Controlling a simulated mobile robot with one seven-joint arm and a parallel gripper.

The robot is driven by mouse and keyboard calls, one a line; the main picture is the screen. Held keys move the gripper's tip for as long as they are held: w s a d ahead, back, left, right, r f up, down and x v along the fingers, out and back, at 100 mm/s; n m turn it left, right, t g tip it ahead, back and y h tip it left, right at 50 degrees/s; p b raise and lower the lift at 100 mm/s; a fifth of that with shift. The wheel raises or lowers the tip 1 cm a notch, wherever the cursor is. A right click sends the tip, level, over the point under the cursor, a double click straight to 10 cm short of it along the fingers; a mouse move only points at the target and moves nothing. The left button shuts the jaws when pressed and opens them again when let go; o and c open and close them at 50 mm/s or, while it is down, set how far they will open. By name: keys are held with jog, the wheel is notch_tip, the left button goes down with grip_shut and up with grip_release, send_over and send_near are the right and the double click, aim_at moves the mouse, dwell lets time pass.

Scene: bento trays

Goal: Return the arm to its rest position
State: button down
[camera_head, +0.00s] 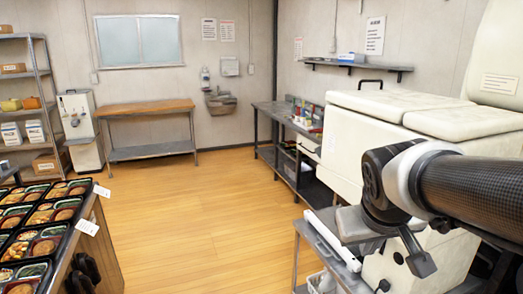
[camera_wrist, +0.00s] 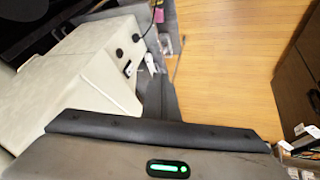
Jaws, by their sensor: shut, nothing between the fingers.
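My arm (camera_head: 470,190) reaches in from the right edge of the head view, with a dark tube, a pale ring and a black joint. My gripper (camera_head: 395,235) is at its end, low and tilted downward, and its fingertips are hard to make out. It is shut and empty. In the wrist view my gripper (camera_wrist: 160,130) shows as a dark bar across the bottom, above a grey housing with a green light. No bento tray is at the gripper.
A large cream machine (camera_head: 370,130) stands close behind my arm, with a grey stand (camera_head: 335,245) below. Bento trays (camera_head: 40,225) fill a counter at left. A wooden table (camera_head: 150,107) stands at the back wall. The wooden floor (camera_head: 205,215) between is clear.

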jog(key=s+a+y+p, duration=0.1)
jog(key=s+a+y, duration=0.1)
jog(key=s+a, duration=0.7)
notch_tip(320, 180, up, 13)
jog(key=s+d+p, duration=0.1)
jog(key=d+p, duration=0.1)
jog(key=p, duration=1)
jog(key=shift+s+d+f, duration=0.2)
jog(key=shift+s, duration=0.05)
